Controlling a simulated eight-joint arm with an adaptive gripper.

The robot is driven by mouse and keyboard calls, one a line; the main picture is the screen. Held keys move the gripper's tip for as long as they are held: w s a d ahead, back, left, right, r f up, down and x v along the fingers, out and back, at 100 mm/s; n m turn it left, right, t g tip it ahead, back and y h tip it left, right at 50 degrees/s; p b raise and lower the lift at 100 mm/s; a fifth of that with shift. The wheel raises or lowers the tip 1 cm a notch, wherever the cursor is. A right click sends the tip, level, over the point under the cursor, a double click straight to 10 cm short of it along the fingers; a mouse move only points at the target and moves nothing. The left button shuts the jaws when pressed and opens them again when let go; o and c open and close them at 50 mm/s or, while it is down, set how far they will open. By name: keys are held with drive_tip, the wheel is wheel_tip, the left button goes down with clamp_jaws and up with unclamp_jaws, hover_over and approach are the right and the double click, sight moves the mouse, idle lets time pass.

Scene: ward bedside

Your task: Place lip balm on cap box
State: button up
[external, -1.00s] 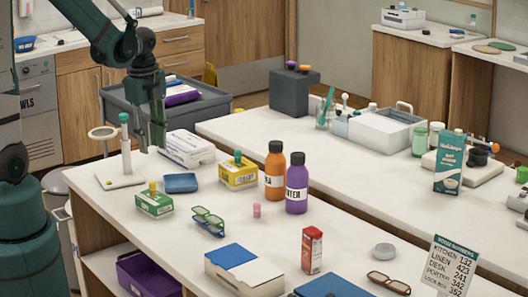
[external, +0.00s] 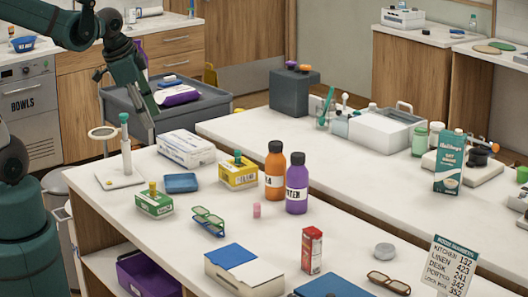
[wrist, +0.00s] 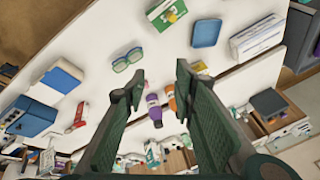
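No label marks the cap box clearly. It may be the white printed box (external: 186,148) at the counter's back, also seen in the wrist view (wrist: 258,38). A green box (external: 154,204) and a yellow box (external: 238,174) each have a small capped item on top. My gripper (external: 147,100) is raised and tilted near the counter's far left, away from the pink cylinder. Its fingers (wrist: 160,73) are apart and empty.
An orange bottle (external: 275,172) and a purple bottle (external: 297,185) stand behind the pink cylinder. A red-and-white carton (external: 312,250) stands in front. A stand with a tall post (external: 126,150) is at left.

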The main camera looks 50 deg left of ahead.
drive_tip(key=s+d+r+n+t, duration=0.2)
drive_tip(key=s+d+r+n, duration=0.2)
drive_tip(key=n, duration=0.2)
drive_tip(key=shift+s+r+n+t, duration=0.25)
drive_tip(key=shift+n+t, duration=0.05)
drive_tip(key=shift+f, duration=0.15)
